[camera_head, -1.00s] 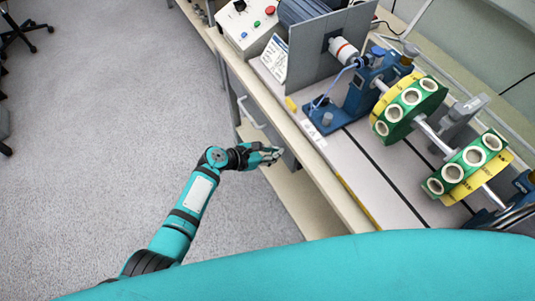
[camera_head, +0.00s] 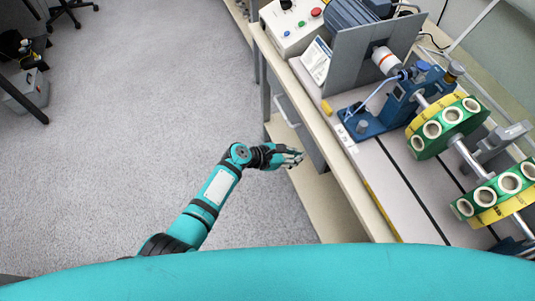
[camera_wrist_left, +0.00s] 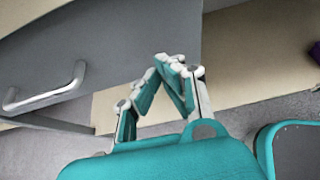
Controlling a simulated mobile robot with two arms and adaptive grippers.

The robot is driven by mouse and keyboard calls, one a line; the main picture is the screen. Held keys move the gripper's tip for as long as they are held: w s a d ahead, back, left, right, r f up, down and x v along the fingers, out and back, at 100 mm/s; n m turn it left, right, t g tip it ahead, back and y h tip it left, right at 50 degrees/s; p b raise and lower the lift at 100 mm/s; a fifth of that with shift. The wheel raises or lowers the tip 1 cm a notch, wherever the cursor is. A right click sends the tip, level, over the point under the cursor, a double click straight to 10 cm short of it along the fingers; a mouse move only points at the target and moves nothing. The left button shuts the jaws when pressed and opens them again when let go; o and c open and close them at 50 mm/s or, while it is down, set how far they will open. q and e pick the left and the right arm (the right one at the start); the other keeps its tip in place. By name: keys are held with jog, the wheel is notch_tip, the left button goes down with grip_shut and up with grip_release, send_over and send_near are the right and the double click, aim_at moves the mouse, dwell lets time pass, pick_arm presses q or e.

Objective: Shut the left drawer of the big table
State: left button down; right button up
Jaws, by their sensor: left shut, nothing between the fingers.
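The left drawer of the big table shows in the head view as a grey front (camera_head: 306,138) with a pale bar handle (camera_head: 287,111), under the tabletop's edge. In the left wrist view, the grey drawer front (camera_wrist_left: 120,40) fills the upper left, with its metal handle (camera_wrist_left: 45,92) at the far left. My left gripper (camera_head: 298,158) is shut and empty beside the drawer's near end. In the left wrist view, its fingertips (camera_wrist_left: 178,62) overlap the right part of the grey front; I cannot tell whether they touch. How far the drawer stands out is unclear.
The big table (camera_head: 345,175) carries a control box (camera_head: 292,25), a motor, and a shaft with green and yellow discs (camera_head: 448,128). A pale lower shelf (camera_head: 325,205) lies below my gripper.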

pick_arm(q)
jog(key=shift+f+p+v, duration=0.2)
jog(key=shift+p+v, duration=0.6)
jog(key=shift+v, duration=4.55)
jog(key=s+a+f+m+y, duration=0.25)
jog(key=s+a+f, duration=0.25)
jog(key=f, duration=0.3)
jog(key=s+a+f+m+g+y, duration=0.1)
jog(key=s+a+f+m+y, duration=0.1)
jog(key=s+a+f+m, duration=0.45)
jog(key=s+a+f+y, duration=0.3)
jog(key=a+f, duration=0.1)
jog(key=f, duration=0.6)
jog(key=s+a+f+m+y, duration=0.1)
jog(key=s+a+f+m, duration=0.2)
jog(key=s, duration=0.5)
jog(key=s+a+f+m+g+y, duration=0.1)
jog(key=s+a+f+m, duration=0.2)
jog(key=s+a+m, duration=0.2)
jog(key=s+a+f+m+y, duration=0.2)
jog(key=s+m, duration=0.5)
jog(key=s, duration=0.4)
jog(key=shift+s+a+f+g, duration=0.3)
jog(key=shift+a+f+g, duration=0.1)
jog(key=shift+a+f, duration=0.55)
pick_arm(e)
jog(key=shift+a+r, duration=0.8)
jog(key=shift+r, duration=0.3)
